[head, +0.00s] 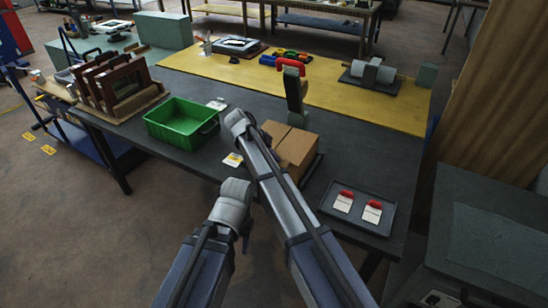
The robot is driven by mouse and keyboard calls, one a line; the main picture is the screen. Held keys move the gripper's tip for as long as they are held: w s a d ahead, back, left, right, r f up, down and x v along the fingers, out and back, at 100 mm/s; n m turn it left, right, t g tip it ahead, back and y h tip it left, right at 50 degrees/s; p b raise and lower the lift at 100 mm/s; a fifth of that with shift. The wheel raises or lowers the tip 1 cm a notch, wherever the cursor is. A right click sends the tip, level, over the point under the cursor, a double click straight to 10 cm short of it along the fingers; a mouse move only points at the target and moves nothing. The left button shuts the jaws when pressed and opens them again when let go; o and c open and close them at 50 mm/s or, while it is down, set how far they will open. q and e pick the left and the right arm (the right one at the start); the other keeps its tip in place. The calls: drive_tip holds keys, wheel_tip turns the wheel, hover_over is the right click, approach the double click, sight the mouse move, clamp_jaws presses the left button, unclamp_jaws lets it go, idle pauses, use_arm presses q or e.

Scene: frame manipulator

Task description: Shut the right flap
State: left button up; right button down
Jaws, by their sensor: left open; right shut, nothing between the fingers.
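A brown cardboard box (296,151) stands on the dark tabletop, right of the end of my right arm. Its top looks mostly flat, but my arm covers its left and near side, so I cannot tell how each flap lies. My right arm reaches up across the middle and ends in a silver joint just left of the box. My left arm is lower and further left, and ends in a silver joint over the near table edge. The fingers of both grippers are hidden behind the arms.
A grey tool with a red handle (295,93) stands upright behind the box. A green bin (180,121) is left of it. A dark tray (375,218) with two red-topped cards lies at right. A wooden rack (119,89) stands at far left. The yellow mat is partly clear.

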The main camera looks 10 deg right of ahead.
drive_tip(key=shift+w, duration=0.1)
idle(0.3)
drive_tip(key=shift+w+r+p, duration=0.2)
drive_tip(key=shift+r+p, duration=0.25)
drive_tip(key=shift+p, duration=0.45)
drive_tip(key=shift+r, duration=0.15)
